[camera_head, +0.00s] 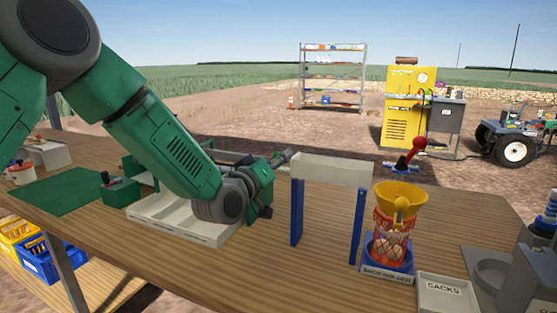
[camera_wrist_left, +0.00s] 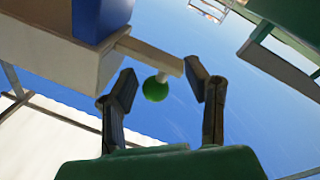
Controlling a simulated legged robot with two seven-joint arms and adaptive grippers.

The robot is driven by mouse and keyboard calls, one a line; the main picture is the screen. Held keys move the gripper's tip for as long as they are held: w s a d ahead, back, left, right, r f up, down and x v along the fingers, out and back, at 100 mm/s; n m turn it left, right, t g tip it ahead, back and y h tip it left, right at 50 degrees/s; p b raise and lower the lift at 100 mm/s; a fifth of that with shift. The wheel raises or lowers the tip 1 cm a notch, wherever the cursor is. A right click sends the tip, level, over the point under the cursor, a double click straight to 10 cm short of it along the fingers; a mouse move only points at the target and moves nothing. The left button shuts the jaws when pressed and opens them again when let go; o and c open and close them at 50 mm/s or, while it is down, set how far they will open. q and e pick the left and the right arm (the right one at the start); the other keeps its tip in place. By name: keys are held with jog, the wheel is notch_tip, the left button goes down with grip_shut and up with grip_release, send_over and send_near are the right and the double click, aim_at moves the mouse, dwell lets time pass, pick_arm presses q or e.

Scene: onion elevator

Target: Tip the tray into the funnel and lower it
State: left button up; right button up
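The pale tray (camera_head: 332,169) sits raised at the top of two blue posts (camera_head: 297,212) and looks about level; its inside is hidden. My left gripper (camera_head: 281,158) is at the tray's left end. In the left wrist view, the open fingers (camera_wrist_left: 166,90) stand on either side of a green ball knob (camera_wrist_left: 155,90) on a pale bar (camera_wrist_left: 148,50), with gaps on both sides. The yellow funnel (camera_head: 401,194) stands right of the tray, above a red net sack (camera_head: 388,222) with pale round things inside. My right gripper is out of view.
A white tray (camera_head: 170,226) lies on the wooden table (camera_head: 285,275) under my left arm. A red-knobbed lever (camera_head: 417,146) stands behind the funnel. A "SACKS" tray (camera_head: 447,297) and grey equipment (camera_head: 530,275) fill the right front. The front middle of the table is clear.

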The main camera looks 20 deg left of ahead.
pick_arm(q)
jog(key=s+a+f, duration=0.1)
jog(key=s+a, duration=0.1)
jog(key=s, duration=0.9)
jog(key=shift+s, duration=0.3)
jog(key=shift+f, duration=0.15)
